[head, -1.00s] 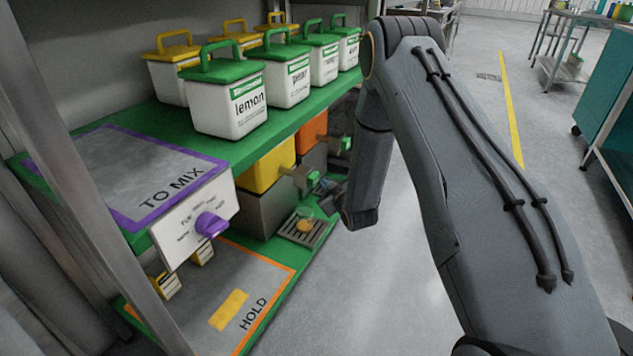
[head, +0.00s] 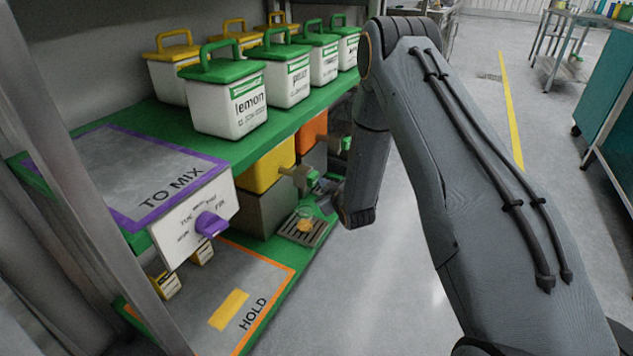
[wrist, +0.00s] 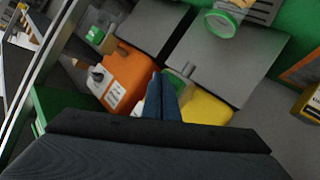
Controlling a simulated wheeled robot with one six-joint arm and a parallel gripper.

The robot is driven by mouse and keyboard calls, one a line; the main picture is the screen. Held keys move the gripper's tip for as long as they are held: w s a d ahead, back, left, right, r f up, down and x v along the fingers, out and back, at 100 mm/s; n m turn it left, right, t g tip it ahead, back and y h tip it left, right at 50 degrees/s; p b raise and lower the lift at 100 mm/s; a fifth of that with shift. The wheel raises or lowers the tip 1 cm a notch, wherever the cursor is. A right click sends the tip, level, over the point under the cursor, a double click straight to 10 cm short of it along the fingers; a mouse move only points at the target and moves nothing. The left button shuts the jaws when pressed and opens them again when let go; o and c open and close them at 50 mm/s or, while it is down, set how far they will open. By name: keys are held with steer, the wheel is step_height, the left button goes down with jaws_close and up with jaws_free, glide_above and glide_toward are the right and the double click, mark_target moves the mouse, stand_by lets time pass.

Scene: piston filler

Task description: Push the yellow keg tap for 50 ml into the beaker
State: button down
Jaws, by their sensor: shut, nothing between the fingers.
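The yellow keg (head: 268,170) sits on the lower shelf, and its tap (head: 301,178) with a green end points outward to the right. In the wrist view the keg (wrist: 207,106) is right of my fingers. The beaker (head: 305,222) stands on a slotted drip tray (head: 292,233) below the tap, with something amber showing in it; I cannot read its level. My gripper (wrist: 157,76) is shut and empty, with its fingertips close beside the green tap part (wrist: 178,84). I cannot tell whether they touch.
An orange keg (head: 313,131) with its own tap stands just beyond the yellow one. Several white tubs, including lemon (head: 228,106), line the green shelf above. A purple knob (head: 211,224) sticks out on a panel at front left. Open floor lies right of the shelf.

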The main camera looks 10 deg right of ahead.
steer(key=shift+w+a, duration=0.25)
steer(key=shift+a, duration=0.1)
stand_by(0.4)
steer(key=shift+d, duration=0.1)
steer(key=shift+s+d+p, duration=0.4)
steer(key=shift+s+d, duration=0.25)
steer(key=shift+d, duration=0.15)
steer(key=s+d+p, duration=0.1)
steer(key=d, duration=0.1)
steer(key=s+d, duration=0.2)
steer(key=shift+p, duration=0.4)
stand_by(1.5)
